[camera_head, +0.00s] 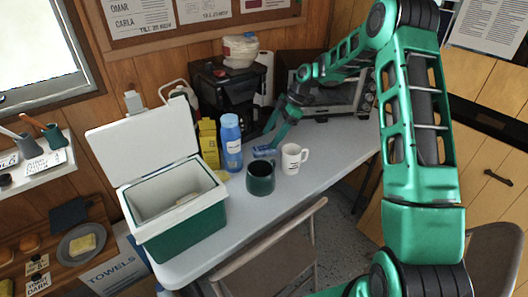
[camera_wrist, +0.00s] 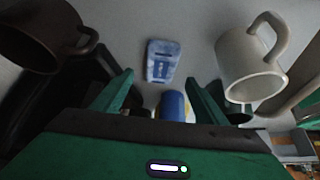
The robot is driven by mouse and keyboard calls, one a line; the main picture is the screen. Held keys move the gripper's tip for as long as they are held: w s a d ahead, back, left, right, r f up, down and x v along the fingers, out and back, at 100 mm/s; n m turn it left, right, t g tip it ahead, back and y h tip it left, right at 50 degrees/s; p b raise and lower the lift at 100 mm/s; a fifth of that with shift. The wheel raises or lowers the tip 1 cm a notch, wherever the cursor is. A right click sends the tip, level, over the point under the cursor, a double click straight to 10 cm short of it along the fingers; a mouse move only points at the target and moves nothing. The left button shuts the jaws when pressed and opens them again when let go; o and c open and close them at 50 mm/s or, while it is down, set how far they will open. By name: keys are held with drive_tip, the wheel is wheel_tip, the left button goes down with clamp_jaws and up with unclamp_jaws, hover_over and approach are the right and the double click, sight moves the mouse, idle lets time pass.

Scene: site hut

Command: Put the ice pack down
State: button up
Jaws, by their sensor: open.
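The ice pack (camera_head: 264,151) is a small blue block lying on the pale table, between the blue bottle and the white mug. In the wrist view it lies flat (camera_wrist: 162,60), just beyond my fingertips, and shows a pale label. My gripper (camera_head: 275,141) is open and empty, low over the table close to the pack. In the wrist view its two green fingers (camera_wrist: 160,78) stand apart with the pack clear of them. I cannot tell the exact gap between fingertips and pack.
A white mug (camera_head: 291,158) and a dark green mug (camera_head: 261,178) stand close by. A blue bottle (camera_head: 231,142) and a yellow container (camera_head: 209,143) stand left. An open green cooler (camera_head: 184,238) is at the table's left end. A chair (camera_head: 270,253) is in front.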

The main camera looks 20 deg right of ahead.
sight(265, 147)
drive_tip(key=shift+d+x, duration=0.1)
drive_tip(key=shift+x, duration=1.2)
drive_tip(key=shift+d+x, duration=0.15)
drive_tip(key=shift+x, duration=1.1)
drive_tip(key=shift+f, duration=0.35)
drive_tip(key=c, duration=1.3)
